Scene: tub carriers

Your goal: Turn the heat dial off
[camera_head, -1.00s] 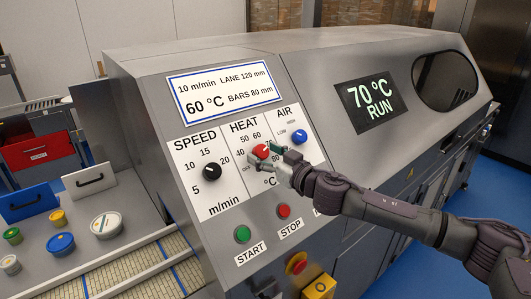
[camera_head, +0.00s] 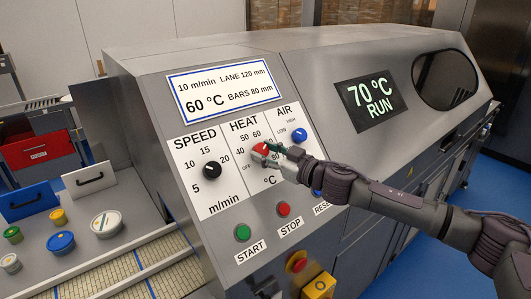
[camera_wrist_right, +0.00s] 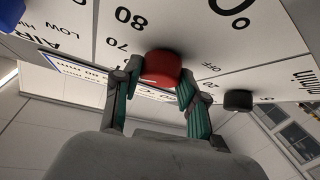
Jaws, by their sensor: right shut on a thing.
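The red heat dial (camera_head: 261,148) sits on the white HEAT panel of the machine's sloped front. My right gripper (camera_head: 272,152) is at the dial, its arm coming in from the right. In the right wrist view the red dial (camera_wrist_right: 160,68) is between the two green-padded fingers of my right gripper (camera_wrist_right: 157,85), which are closed on its sides. The dial's pointer is hidden, so its setting cannot be read there. The display (camera_head: 370,102) reads 70 °C RUN. My left gripper is not in view.
The black speed dial (camera_head: 212,170) is left of the heat dial and the blue air dial (camera_head: 299,135) is right of it. Below are a green start button (camera_head: 242,233), a red stop button (camera_head: 283,209) and a red emergency button (camera_head: 297,261). Tubs stand at the left.

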